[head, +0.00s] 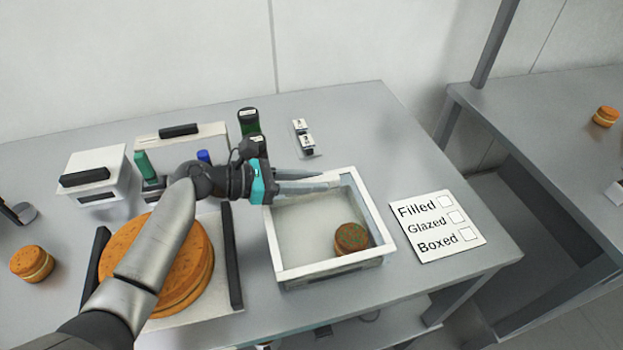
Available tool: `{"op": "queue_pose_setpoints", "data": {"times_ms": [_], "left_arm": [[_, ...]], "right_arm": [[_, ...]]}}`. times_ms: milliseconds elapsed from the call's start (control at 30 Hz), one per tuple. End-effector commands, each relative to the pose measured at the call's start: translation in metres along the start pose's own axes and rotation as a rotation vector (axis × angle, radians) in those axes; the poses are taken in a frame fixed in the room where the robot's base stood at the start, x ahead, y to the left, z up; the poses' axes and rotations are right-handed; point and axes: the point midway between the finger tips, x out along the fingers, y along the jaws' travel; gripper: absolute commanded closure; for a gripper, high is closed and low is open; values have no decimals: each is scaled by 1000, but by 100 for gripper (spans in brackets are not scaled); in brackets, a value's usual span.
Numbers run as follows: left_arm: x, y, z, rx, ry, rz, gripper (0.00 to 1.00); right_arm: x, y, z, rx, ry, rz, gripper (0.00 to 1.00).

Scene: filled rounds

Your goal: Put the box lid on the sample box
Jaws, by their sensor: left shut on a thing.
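The sample box (335,274) stands on the table, a clear-walled box with a round brown filled cake (350,238) inside at its front right. A white frame with a see-through middle lies along its top; it looks like the box lid (325,264), but I cannot clearly tell lid from box rim. My left gripper (335,181) is at the frame's far edge, shut on what appears to be the lid. Its fingers hide part of that edge. Whether the lid rests flush is unclear. My right gripper is not in view.
A card marked Filled, Glazed, Boxed (437,227) lies right of the box. A white container (97,180) and small bottles (248,121) stand farther back.

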Motion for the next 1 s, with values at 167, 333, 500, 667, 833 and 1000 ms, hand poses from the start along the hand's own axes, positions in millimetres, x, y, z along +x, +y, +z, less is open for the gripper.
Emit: {"op": "queue_pose_setpoints", "data": {"times_ms": [167, 333, 500, 667, 833, 1000], "left_arm": [[0, 0, 0, 0, -1, 0, 100], [0, 0, 1, 0, -1, 0, 100], [0, 0, 1, 0, -1, 0, 100], [0, 0, 1, -1, -1, 0, 100], [0, 0, 0, 0, -1, 0, 100], [0, 0, 0, 0, -1, 0, 100]], "right_arm": [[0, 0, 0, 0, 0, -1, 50], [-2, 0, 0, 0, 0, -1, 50], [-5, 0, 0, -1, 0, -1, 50], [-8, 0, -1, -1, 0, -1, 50], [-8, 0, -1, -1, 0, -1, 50], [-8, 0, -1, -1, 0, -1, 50]]}}
